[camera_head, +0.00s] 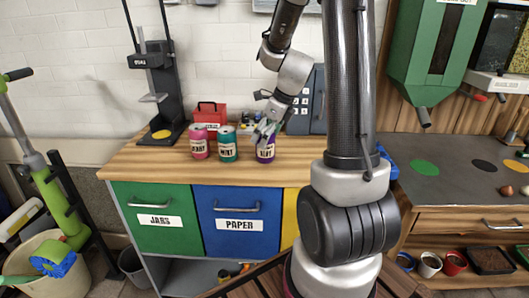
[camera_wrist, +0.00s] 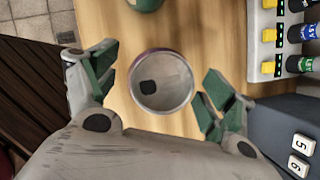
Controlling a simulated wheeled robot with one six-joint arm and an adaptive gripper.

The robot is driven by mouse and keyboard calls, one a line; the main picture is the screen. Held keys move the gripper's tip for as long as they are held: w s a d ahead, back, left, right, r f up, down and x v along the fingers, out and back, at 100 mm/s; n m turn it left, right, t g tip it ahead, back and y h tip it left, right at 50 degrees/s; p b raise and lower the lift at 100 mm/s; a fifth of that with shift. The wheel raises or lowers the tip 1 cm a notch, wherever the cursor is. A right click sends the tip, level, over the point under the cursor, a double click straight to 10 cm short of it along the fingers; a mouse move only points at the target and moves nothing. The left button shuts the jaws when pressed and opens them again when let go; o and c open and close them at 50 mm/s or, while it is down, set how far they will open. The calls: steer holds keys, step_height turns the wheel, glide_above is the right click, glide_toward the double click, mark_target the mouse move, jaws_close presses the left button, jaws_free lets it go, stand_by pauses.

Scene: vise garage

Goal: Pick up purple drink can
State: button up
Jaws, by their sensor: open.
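The purple drink can (camera_head: 265,152) stands upright on the wooden counter, at the right end of a row of three cans. My gripper (camera_head: 268,134) is at the top of this can, pointing down. In the wrist view the can (camera_wrist: 162,82) shows from above, its round top between my two green-padded fingers. My gripper (camera_wrist: 158,92) is open, with a finger on each side of the can and visible gaps. How far down the fingers reach along the can is hard to tell.
A teal can (camera_head: 228,146) and a pink-red can (camera_head: 199,143) stand to the left on the wooden counter (camera_head: 130,165). A red box (camera_head: 210,115) and a dark keypad box (camera_head: 308,115) stand behind. A black press (camera_head: 160,90) is at the back left.

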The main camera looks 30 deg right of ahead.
steer(key=x, duration=0.4)
steer(key=shift+w+f, duration=0.1)
steer(key=shift+w, duration=0.05)
steer(key=c, duration=0.8)
